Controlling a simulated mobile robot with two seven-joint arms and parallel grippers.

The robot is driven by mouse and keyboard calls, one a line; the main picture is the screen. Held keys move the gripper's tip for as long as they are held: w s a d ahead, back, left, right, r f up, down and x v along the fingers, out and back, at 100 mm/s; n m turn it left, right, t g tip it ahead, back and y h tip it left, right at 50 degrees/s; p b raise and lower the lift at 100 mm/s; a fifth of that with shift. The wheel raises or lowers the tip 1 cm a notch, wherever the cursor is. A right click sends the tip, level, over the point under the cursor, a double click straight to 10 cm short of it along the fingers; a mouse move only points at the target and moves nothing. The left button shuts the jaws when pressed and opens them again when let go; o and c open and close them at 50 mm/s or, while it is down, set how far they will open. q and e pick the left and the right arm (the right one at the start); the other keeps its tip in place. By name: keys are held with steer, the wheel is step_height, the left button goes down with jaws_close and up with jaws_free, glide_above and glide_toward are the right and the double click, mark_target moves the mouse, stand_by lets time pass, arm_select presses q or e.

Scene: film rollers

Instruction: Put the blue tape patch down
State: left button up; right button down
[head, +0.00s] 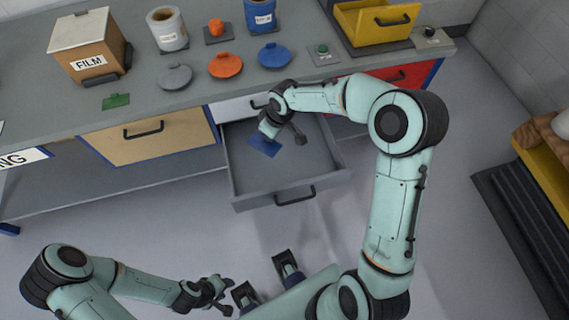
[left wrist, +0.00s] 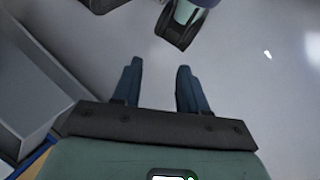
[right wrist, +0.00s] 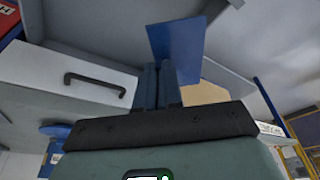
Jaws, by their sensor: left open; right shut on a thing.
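The blue tape patch (head: 263,146) is a flat blue square over the open grey drawer (head: 317,187), at its back left. My right gripper (head: 268,136) is shut on the patch. In the right wrist view the patch (right wrist: 180,45) sticks out beyond the closed blue fingers (right wrist: 158,72). I cannot tell whether it touches the drawer floor. My left gripper (head: 226,296) is open and empty, low in front of the bench and away from the drawer. Its two parted fingers show in the left wrist view (left wrist: 158,72).
On the grey bench (head: 140,112) stand a FILM box (head: 88,65), blue-labelled and grey-labelled tins, grey, orange and blue lids (head: 274,55), a green patch (head: 116,101) and a yellow drawer box (head: 375,22). A tan drawer (head: 150,142) and a red drawer (head: 400,78) are shut.

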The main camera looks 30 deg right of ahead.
steer(key=w+d+f+n+g+y+b, duration=0.25)
steer(key=d+f+n+b, duration=0.35)
steer(key=f+n+b, duration=0.4)
arm_select(q)
step_height(320, 180, down, 14)
steer(key=w+t+b, duration=0.1)
steer(key=w+b, duration=0.1)
arm_select(e)
steer(key=b, duration=0.4)
glide_toward(283, 166)
steer(key=shift+t+h, duration=0.25)
steer(key=shift+h, duration=0.1)
steer(key=x, duration=0.6)
steer(key=shift+s+a+r, duration=0.1)
steer(key=shift+s+a, duration=0.1)
steer(key=shift+a, duration=0.2)
arm_select(q)
steer(key=w+a+f+t+y, duration=0.1)
steer(key=w+a+f+t, duration=0.1)
steer(key=w+a+f, duration=0.2)
steer(key=shift+w+f+n, duration=0.15)
steer(key=shift+w+n, duration=0.15)
steer(key=shift+w, duration=0.95)
steer(key=shift+a, duration=0.1)
